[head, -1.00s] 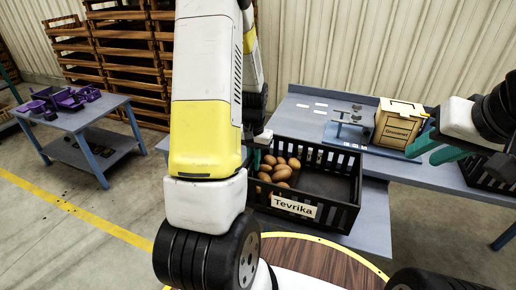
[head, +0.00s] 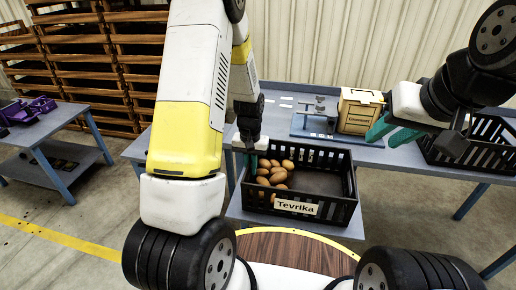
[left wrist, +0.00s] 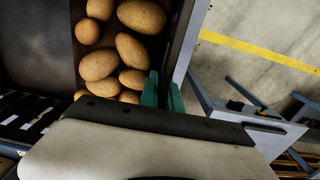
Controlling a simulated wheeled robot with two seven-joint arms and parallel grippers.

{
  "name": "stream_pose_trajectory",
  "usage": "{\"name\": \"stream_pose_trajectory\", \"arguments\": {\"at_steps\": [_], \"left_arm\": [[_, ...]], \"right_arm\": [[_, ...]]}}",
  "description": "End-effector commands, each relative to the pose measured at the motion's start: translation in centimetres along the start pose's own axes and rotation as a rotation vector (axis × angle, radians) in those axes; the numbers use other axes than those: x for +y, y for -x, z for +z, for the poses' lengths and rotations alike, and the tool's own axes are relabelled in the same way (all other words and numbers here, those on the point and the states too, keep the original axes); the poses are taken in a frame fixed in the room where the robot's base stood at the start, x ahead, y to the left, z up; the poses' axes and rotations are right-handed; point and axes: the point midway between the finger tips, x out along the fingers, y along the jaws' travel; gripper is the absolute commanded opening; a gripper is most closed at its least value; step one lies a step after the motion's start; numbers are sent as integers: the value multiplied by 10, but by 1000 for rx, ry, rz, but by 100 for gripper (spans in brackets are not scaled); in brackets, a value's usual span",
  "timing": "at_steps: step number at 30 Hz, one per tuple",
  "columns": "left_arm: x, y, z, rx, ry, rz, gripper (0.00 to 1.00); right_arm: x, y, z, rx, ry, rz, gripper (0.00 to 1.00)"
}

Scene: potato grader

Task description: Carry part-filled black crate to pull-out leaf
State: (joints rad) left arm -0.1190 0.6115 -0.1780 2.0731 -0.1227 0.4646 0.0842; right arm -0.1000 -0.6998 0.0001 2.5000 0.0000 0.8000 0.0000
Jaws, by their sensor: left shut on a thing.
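The black crate labelled "Tevrika" (head: 346,208) is upright, with brown potatoes (head: 268,172) at its left end and a bare floor at its right. It is over the blue-grey pull-out leaf (head: 240,212); I cannot tell whether it rests there or hangs just above. My left gripper (head: 250,158) is shut on the crate's left wall. In the left wrist view its teal fingers (left wrist: 164,92) straddle that wall (left wrist: 182,45), beside the potatoes (left wrist: 118,50). My right gripper (head: 392,132) is open and empty, right of the crate, above the bench.
The blue-grey bench (head: 275,92) behind carries a tan box (head: 358,110) and a small scale-like device (head: 318,112). Another black crate (head: 485,140) stands at the right. A side table (head: 60,128) with purple trays (head: 30,108) is at the left. Wooden pallets (head: 85,60) are stacked behind.

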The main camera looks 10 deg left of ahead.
Motion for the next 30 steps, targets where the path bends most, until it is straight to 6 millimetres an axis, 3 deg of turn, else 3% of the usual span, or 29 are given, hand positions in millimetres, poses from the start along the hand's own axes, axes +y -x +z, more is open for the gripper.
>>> {"name": "stream_pose_trajectory", "arguments": {"at_steps": [12,16,26,30], "left_arm": [[1,-6,-2,5,-1,2,0],[1,-7,0,1,-1,1,29],[1,-6,0,2,-1,1,29],[1,7,-2,6,-1,1,29]], "right_arm": [[0,0,0,0,0,0,33],[0,0,0,0,0,0,33],[0,0,0,0,0,0,33],[0,0,0,0,0,0,33]]}}
